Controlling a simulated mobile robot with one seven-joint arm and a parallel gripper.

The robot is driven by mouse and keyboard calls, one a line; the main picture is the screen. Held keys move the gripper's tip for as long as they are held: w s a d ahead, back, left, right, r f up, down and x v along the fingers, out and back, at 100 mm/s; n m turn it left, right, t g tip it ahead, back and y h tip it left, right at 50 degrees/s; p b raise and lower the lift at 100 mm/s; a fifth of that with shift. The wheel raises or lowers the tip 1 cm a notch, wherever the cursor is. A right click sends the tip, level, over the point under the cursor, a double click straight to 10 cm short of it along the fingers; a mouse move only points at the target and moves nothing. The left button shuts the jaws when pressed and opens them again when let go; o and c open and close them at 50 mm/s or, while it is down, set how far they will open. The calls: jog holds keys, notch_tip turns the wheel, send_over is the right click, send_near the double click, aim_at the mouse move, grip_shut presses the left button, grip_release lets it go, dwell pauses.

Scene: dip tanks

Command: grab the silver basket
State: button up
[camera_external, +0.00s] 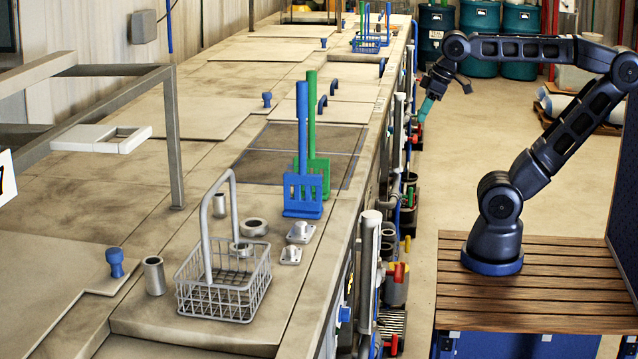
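The silver basket (223,283) is a wire basket with a tall looped handle (206,228). It stands upright on the near part of the long counter, left of centre. My gripper (430,103) is at the end of my raised arm, beyond the counter's right edge and well behind the basket. It holds nothing that I can make out clearly; a teal piece shows at its tip. The fingers are too small to tell whether they are open or shut.
Metal cylinders and rings (254,227) and small square fittings (300,232) lie near the basket. Blue (302,190) and green paddles (318,165) stand behind it. A blue basket (369,42) is farther back. Pipes and valves line the counter's right side. A metal frame (172,140) stands at left.

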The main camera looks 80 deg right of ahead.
jog(key=w+a+r+n+g, duration=0.1)
jog(key=w+a+r+n, duration=0.1)
jog(key=w+a+r, duration=0.3)
jog(key=w+a+r+n, duration=0.2)
jog(key=w+a+r, duration=0.1)
jog(key=w+r, duration=0.45)
jog(key=w+a+r+n+g, duration=0.1)
jog(key=w+a+n, duration=0.2)
jog(key=w+a, duration=0.45)
jog(key=w+a+r+n, duration=0.2)
jog(key=w+a, duration=0.3)
jog(key=a, duration=0.5)
jog(key=n+g, duration=0.3)
jog(key=n, duration=0.6)
send_over(260, 264)
notch_tip(260, 264, down, 12)
notch_tip(260, 264, down, 17)
jog(key=shift+f, duration=0.2)
jog(key=shift+w+d+f, duration=0.1)
jog(key=shift+f, duration=2.55)
grip_shut()
